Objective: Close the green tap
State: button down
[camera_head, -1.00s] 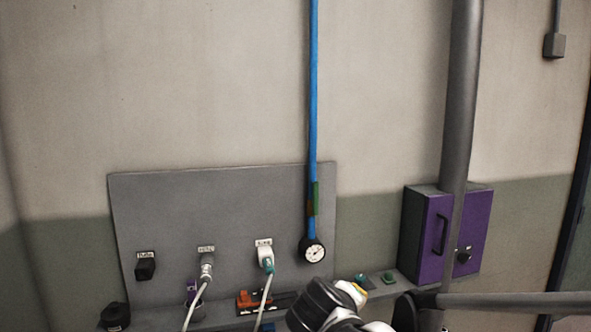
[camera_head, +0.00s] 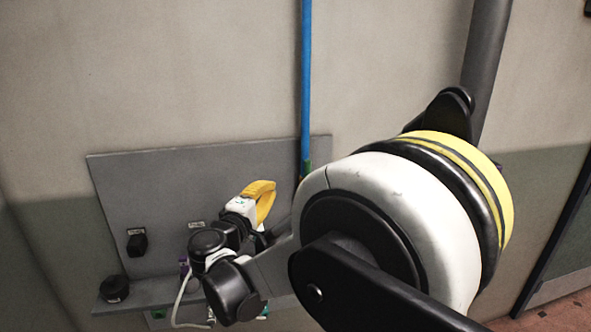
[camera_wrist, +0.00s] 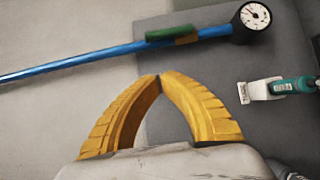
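The green tap handle (camera_wrist: 172,33) sits on the blue pipe (camera_wrist: 70,65) near the pressure gauge (camera_wrist: 252,14) in the wrist view. The handle lies along the pipe, with an orange-brown part beside it. In the head view only a small bit of the green handle (camera_head: 306,168) shows beside my arm, and the gauge is hidden. My gripper (camera_wrist: 159,78) has yellow fingers whose tips meet, with nothing between them. In the wrist view its tips appear below the handle, apart from it. The gripper (camera_head: 266,188) also shows in front of the grey panel in the head view.
A white connector with a green plug (camera_wrist: 285,86) is to the right of my fingers. A black socket (camera_head: 137,242) is on the grey panel (camera_head: 115,195). A black knob (camera_head: 114,288) stands on the ledge. My arm covers much of the right side.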

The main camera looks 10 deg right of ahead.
jog(key=s+d+x, duration=0.1)
jog(key=d+x, duration=0.1)
jog(key=x, duration=1.1)
jog(key=shift+s+d, duration=0.2)
jog(key=shift+s, duration=0.1)
jog(key=shift+d+r+m+g+y+p, duration=0.3)
jog(key=shift+d+m+g+y+p, duration=0.15)
jog(key=shift+d+m, duration=0.3)
jog(key=d+f+m+g+y, duration=0.3)
jog(key=d+f+m+y, duration=0.1)
jog(key=d+m+y, duration=0.3)
jog(key=shift+d+f+m, duration=0.25)
jog(key=shift+d+m, duration=0.4)
jog(key=shift+d, duration=0.35)
jog(key=shift+f+y, duration=0.1)
jog(key=shift+y, duration=0.15)
dwell(0.4)
